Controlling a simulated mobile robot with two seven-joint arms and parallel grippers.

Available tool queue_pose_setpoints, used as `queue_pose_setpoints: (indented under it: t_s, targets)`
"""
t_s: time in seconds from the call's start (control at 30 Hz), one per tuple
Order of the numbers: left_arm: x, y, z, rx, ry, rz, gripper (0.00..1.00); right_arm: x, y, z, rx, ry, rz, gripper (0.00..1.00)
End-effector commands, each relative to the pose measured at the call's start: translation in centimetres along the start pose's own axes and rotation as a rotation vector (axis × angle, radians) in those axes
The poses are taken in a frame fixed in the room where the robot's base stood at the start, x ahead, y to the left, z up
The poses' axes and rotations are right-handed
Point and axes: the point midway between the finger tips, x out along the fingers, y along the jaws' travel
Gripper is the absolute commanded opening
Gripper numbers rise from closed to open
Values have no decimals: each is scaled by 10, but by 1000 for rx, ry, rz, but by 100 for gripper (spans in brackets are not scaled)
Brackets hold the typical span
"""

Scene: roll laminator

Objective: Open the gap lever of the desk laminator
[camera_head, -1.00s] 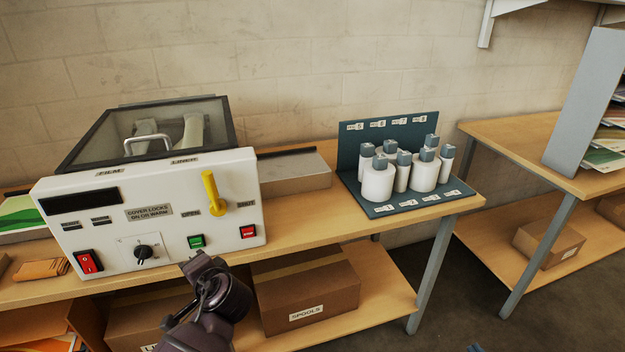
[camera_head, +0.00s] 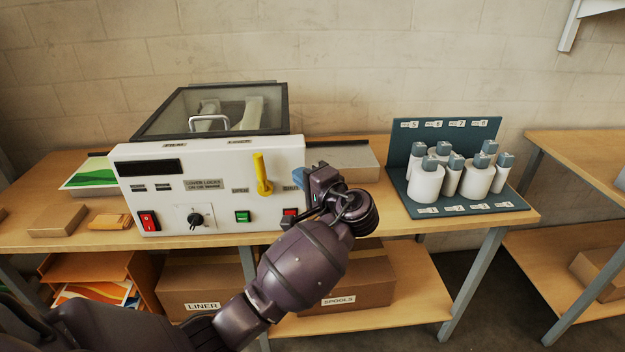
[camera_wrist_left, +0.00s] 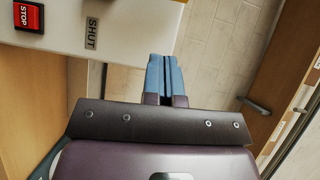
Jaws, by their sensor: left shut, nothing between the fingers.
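The desk laminator (camera_head: 215,158) stands on the bench, with a white front panel and a dark-framed clear cover that is down. Its yellow gap lever (camera_head: 262,174) points up from its pivot, between a label on its left and the SHUT label on its right. My left gripper (camera_head: 299,177) is at the right edge of the panel, to the right of the lever and apart from it. In the left wrist view its blue fingers (camera_wrist_left: 165,76) are together and empty, beside the SHUT label (camera_wrist_left: 91,34). The lever is outside that view. My right gripper is not in view.
A green button (camera_head: 242,216), dial (camera_head: 196,219) and red switch (camera_head: 149,220) are further left. A rack of white bottles (camera_head: 455,178) stands right.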

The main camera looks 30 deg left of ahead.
Motion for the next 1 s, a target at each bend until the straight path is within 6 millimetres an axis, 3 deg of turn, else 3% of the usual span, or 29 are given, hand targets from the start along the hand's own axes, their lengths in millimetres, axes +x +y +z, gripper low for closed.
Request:
queue_pose_setpoints:
  t_s: [0.27,0.4,0.63,1.0]
  targets:
    - [50,-2,0,1,-1,-1,0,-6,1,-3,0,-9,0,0]
    - [62,-1,16,1,0,-1,0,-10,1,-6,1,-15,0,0]
    - [73,0,27,0,1,0,0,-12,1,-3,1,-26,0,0]
    - [74,0,28,-1,2,1,0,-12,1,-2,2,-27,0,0]
